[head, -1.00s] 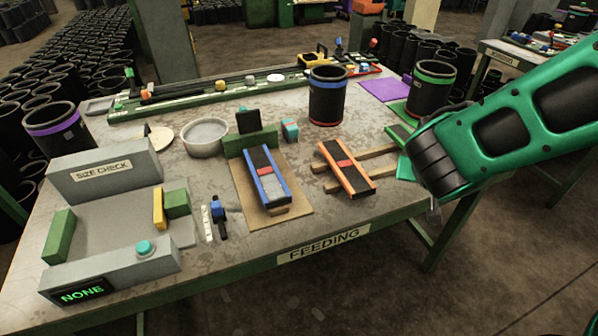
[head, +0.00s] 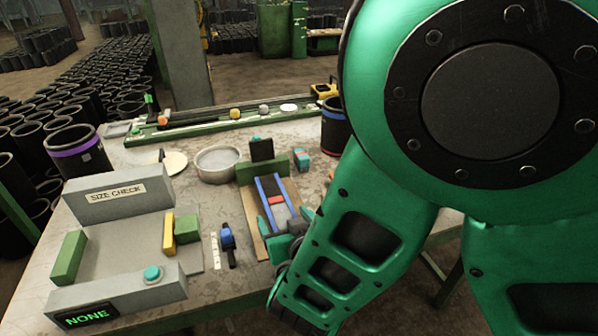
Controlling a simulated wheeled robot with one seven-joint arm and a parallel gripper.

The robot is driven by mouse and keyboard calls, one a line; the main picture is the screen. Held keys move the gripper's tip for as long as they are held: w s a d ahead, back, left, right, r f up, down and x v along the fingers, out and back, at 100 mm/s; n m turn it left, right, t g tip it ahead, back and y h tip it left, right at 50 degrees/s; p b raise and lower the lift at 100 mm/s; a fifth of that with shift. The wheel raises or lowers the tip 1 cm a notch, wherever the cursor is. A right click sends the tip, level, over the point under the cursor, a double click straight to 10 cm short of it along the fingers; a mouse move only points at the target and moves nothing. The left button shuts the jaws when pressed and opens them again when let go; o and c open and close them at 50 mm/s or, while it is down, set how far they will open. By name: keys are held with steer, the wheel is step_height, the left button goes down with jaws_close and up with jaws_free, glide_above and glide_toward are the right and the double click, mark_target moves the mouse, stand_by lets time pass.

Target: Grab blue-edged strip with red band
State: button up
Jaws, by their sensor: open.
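The blue-edged strip (head: 276,200) lies lengthwise on a tan board, with a dark far part, a red band across its middle and a grey near part. My gripper (head: 286,236) is low over the near end of this strip, open, with its fingers partly hidden by my green arm. I cannot tell whether the fingers touch the strip. The near end of the strip is covered by the gripper.
A grey size-check station (head: 118,205) reading NONE stands at the left. A blue-and-black clamp-like tool (head: 227,240) lies just left of the board (head: 250,222). A green block with a black plate (head: 258,168) stands behind the strip. My arm hides the table's right side.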

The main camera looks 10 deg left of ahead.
mark_target(278, 204)
steer(key=shift+w+r+x, duration=0.1)
steer(key=shift+r+x, duration=0.05)
steer(key=shift+x, duration=1.6)
steer(key=shift+w+r+x, duration=0.1)
steer(key=shift+w+x, duration=0.05)
steer(key=shift+x, duration=1.65)
steer(key=shift+d, duration=0.2)
steer(key=c, duration=1.2)
